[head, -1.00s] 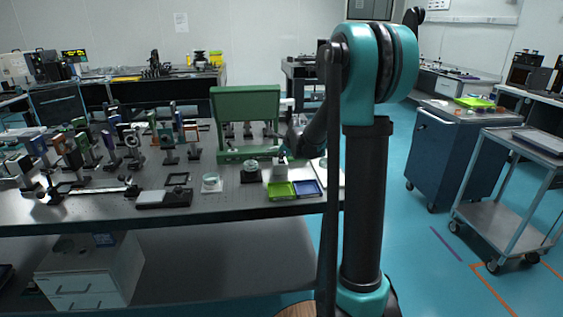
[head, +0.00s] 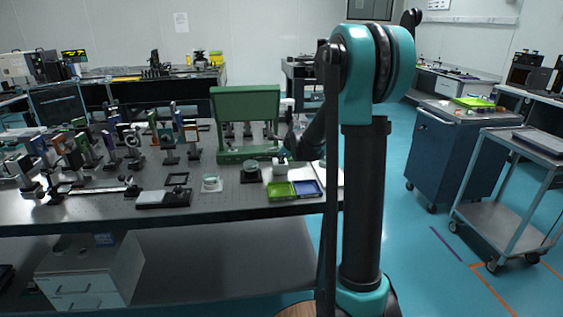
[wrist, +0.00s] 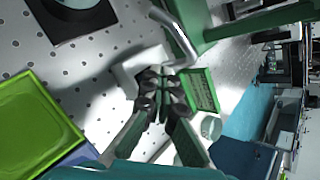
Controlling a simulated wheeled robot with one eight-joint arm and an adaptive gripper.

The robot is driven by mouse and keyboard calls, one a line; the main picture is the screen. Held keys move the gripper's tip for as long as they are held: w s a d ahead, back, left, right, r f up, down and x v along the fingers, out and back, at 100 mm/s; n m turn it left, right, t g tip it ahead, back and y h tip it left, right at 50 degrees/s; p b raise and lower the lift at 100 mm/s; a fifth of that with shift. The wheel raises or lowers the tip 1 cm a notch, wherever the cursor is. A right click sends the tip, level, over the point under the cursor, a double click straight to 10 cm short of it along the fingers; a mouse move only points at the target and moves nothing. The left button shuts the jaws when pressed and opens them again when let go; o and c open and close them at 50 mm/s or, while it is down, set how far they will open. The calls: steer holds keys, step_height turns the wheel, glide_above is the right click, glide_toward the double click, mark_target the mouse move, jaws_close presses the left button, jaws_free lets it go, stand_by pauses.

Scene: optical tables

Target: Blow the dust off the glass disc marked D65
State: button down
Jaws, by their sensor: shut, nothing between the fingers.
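My gripper (wrist: 162,84) is shut and empty in the wrist view, with its fingertips over or beside a white block (wrist: 128,74); I cannot tell if they touch. In the head view the white block (head: 280,167) stands near the trays, and the gripper is small and mostly hidden by my arm. That dark base (wrist: 92,22) also shows at the top left of the wrist view. No D65 marking is readable, and dust cannot be made out.
A green tray (head: 281,191) and a blue tray (head: 309,188) lie at the table's front edge. A green panel (head: 246,105) stands behind. A bent metal tube (wrist: 176,37) is close to my fingers. Several optic mounts (head: 131,142) crowd the left.

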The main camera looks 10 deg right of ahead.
mark_target(282, 162)
steer(key=shift+r, duration=0.8)
steer(key=shift+r, duration=2.55)
steer(key=s+f+n, duration=0.2)
steer(key=s+n, duration=0.2)
steer(key=s, duration=0.2)
steer(key=s+d+f+n+g, duration=0.1)
steer(key=s+f+n, duration=0.2)
steer(key=s, duration=0.4)
steer(key=s+f+n+g+h, duration=0.1)
steer(key=s+f+n, duration=0.1)
steer(key=s+n, duration=0.3)
steer(key=shift+s+d+f, duration=0.15)
steer(key=shift+s+d, duration=0.05)
steer(key=shift+s, duration=0.4)
steer(key=shift+s+d+f, duration=0.15)
steer(key=shift+s+d, duration=0.05)
steer(key=shift+s, duration=0.35)
steer(key=s+f+n+g, duration=0.1)
steer(key=s+f+n, duration=0.2)
steer(key=s, duration=0.4)
steer(key=s+d+f+n+g, duration=0.1)
steer(key=s+f+n, duration=0.2)
steer(key=s+n, duration=0.2)
steer(key=s+d+f+n+h, duration=0.1)
steer(key=s+f+n, duration=0.2)
steer(key=s, duration=0.5)
steer(key=shift+s+f+n+g, duration=0.3)
steer(key=shift+f+n+g, duration=0.1)
steer(key=shift+n, duration=0.4)
steer(key=shift+d+r, duration=0.1)
